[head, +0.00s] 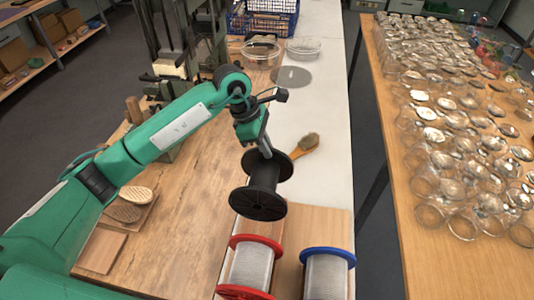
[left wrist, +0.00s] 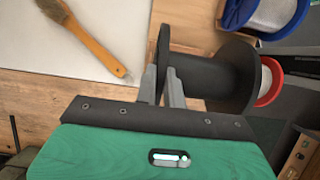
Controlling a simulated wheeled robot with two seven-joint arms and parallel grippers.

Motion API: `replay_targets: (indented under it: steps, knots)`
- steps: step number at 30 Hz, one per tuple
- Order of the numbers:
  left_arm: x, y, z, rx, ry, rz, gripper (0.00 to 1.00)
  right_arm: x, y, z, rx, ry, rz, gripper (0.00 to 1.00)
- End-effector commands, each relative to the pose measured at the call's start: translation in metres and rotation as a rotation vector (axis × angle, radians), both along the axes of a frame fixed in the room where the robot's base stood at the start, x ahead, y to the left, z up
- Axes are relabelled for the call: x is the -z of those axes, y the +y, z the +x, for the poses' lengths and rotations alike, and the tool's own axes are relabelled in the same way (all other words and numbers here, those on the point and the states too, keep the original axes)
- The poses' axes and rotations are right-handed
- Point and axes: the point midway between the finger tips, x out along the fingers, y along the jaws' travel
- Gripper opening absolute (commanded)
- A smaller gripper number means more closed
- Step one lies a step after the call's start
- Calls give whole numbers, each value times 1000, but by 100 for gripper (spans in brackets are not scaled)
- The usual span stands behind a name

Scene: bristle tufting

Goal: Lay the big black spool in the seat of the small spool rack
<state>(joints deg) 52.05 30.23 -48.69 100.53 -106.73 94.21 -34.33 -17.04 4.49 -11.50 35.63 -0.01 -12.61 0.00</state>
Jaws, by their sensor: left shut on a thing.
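The big black spool (head: 264,173) hangs tilted from my left gripper (head: 266,151), above the light wooden board near the front. In the left wrist view the gripper (left wrist: 166,78) has its two fingers on either side of one flange of the black spool (left wrist: 210,75), near its edge. A spool with red flanges (head: 251,262) and one with blue flanges (head: 328,270), both wound with pale strand, are in front of the black spool. I cannot clearly make out the small spool rack or its seat. My right gripper is in neither view.
A brush with an orange handle (head: 301,147) lies just right of the black spool. Glass dishes (head: 261,53), a grey disc (head: 292,77) and a blue crate (head: 262,20) are farther back. Oval brushes (head: 124,210) lie at left. Glassware crowds the right table (head: 396,202).

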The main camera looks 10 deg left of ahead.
Motion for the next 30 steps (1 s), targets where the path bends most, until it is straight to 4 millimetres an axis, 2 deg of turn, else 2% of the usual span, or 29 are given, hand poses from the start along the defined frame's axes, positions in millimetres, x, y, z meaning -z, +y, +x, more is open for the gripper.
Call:
replay_targets:
  steps: [6, 20, 30]
  knots:
    - [26, -1, 0, -1, 3, -2, 0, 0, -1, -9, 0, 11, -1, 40]
    - [47, -1, 0, 0, 0, -3, 0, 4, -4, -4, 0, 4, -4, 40]
    - [76, 0, 0, -1, 0, -1, 0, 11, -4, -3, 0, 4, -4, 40]
